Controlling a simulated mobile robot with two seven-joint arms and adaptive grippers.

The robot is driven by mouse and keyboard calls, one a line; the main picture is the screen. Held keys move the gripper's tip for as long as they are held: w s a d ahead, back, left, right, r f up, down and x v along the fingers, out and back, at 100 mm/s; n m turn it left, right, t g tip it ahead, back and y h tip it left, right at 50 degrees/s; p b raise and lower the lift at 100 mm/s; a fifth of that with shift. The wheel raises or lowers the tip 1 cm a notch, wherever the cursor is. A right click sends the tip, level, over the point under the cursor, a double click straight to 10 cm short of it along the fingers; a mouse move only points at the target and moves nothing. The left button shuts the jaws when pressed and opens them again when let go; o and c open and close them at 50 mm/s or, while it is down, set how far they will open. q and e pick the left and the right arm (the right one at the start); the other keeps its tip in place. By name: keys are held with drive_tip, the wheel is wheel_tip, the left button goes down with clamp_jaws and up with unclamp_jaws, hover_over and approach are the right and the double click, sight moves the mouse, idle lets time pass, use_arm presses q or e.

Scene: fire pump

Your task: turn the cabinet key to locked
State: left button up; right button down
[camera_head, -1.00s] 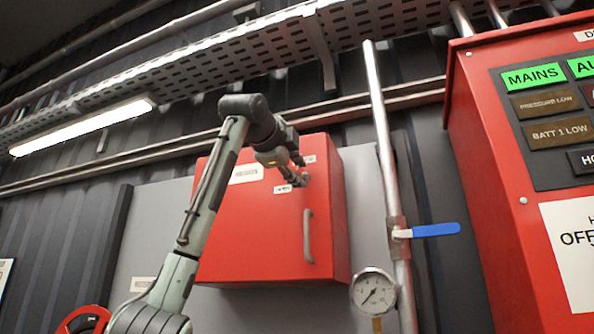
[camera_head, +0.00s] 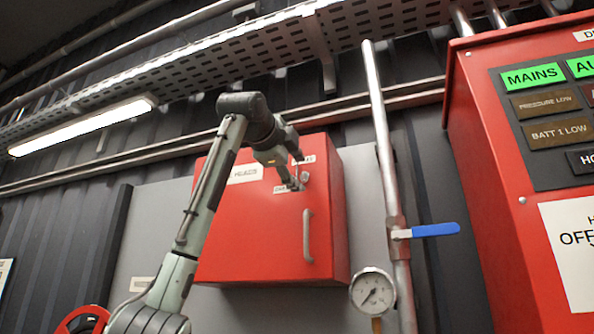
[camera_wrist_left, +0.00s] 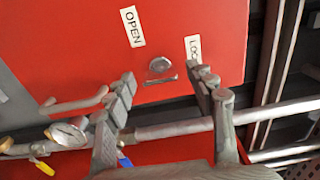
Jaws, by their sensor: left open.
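The red cabinet (camera_head: 265,255) hangs on the wall in the middle of the head view, its door shut. In the left wrist view its round metal lock (camera_wrist_left: 160,65) sits on the red door (camera_wrist_left: 75,45), with a thin metal bar, perhaps the key (camera_wrist_left: 161,80), just below it. An OPEN label (camera_wrist_left: 132,27) is left of the lock and a partly hidden LOCKED label (camera_wrist_left: 193,47) is right. My left gripper (camera_wrist_left: 163,88) is open, its fingers apart on either side of the bar, with no contact visible. In the head view the left gripper (camera_head: 293,184) is at the cabinet's upper right.
A grey door handle (camera_head: 307,236) stands out below the lock. To the right are a vertical pipe (camera_head: 384,150) with a blue lever (camera_head: 435,230), a pressure gauge (camera_head: 372,291) and a red control panel (camera_head: 490,180). A cable tray (camera_head: 240,55) runs overhead.

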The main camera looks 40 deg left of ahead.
use_arm(q)
drive_tip(key=v, duration=1.1)
drive_tip(key=shift+s, duration=0.35)
drive_tip(key=shift+d, duration=0.15)
